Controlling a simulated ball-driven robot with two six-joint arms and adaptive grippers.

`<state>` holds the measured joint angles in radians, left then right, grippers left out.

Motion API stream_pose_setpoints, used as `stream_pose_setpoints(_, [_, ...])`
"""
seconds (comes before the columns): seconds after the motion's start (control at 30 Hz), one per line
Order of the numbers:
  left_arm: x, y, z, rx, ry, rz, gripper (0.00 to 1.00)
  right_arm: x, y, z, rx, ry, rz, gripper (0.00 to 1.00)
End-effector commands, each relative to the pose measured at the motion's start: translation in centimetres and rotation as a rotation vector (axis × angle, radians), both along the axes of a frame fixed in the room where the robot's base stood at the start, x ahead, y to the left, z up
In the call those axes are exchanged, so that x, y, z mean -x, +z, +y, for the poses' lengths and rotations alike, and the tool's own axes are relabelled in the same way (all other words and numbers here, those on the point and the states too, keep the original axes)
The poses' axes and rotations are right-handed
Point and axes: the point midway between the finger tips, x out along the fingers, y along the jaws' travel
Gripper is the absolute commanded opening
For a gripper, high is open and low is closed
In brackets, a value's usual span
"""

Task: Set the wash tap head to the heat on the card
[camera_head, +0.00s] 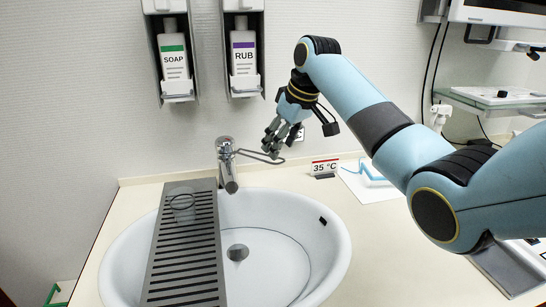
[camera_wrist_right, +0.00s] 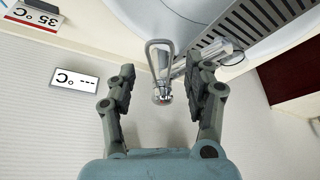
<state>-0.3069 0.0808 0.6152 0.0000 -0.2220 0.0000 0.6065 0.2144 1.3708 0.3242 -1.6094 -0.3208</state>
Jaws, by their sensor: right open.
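The chrome wash tap (camera_head: 226,165) stands at the back rim of the basin, with its long loop lever (camera_head: 260,157) pointing right. The card (camera_head: 324,167) reads 35 °C and stands on the counter to the right of the tap; it also shows upside down in the wrist view (camera_wrist_right: 36,16). My right gripper (camera_head: 272,144) is above the lever's end. My left gripper is not in view.
A small wall display (camera_wrist_right: 75,82) shows dashes and °C. A slotted grey tray (camera_head: 183,250) with a clear glass (camera_head: 182,204) spans the white basin (camera_head: 285,240). Soap (camera_head: 174,60) and rub (camera_head: 243,58) bottles hang on the wall above. Counter space right of the basin is partly bare.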

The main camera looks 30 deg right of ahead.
Motion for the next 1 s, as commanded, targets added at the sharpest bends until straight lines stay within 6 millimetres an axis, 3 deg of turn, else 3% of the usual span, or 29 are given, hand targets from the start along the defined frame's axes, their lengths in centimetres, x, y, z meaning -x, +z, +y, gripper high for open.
stream_pose_setpoints(0.13, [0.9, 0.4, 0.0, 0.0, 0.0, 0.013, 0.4, -1.0, -2.7, 0.4, -0.001, 0.0, 0.004, 0.52])
stream_pose_setpoints(0.3, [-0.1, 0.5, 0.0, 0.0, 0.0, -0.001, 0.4, -1.9, -4.8, 0.7, -0.001, -0.001, 0.001, 0.52])
stream_pose_setpoints(0.5, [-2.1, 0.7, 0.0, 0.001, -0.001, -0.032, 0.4, -2.2, -5.7, 0.7, 0.001, 0.0, 0.0, 0.52])
stream_pose_setpoints(0.7, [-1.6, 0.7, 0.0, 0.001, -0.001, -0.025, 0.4, -2.2, -5.7, 0.7, 0.001, 0.001, 0.0, 0.52])
stream_pose_setpoints(1.0, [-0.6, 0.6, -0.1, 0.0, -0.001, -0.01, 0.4, -2.2, -5.7, 0.7, 0.001, 0.0, 0.0, 0.13])
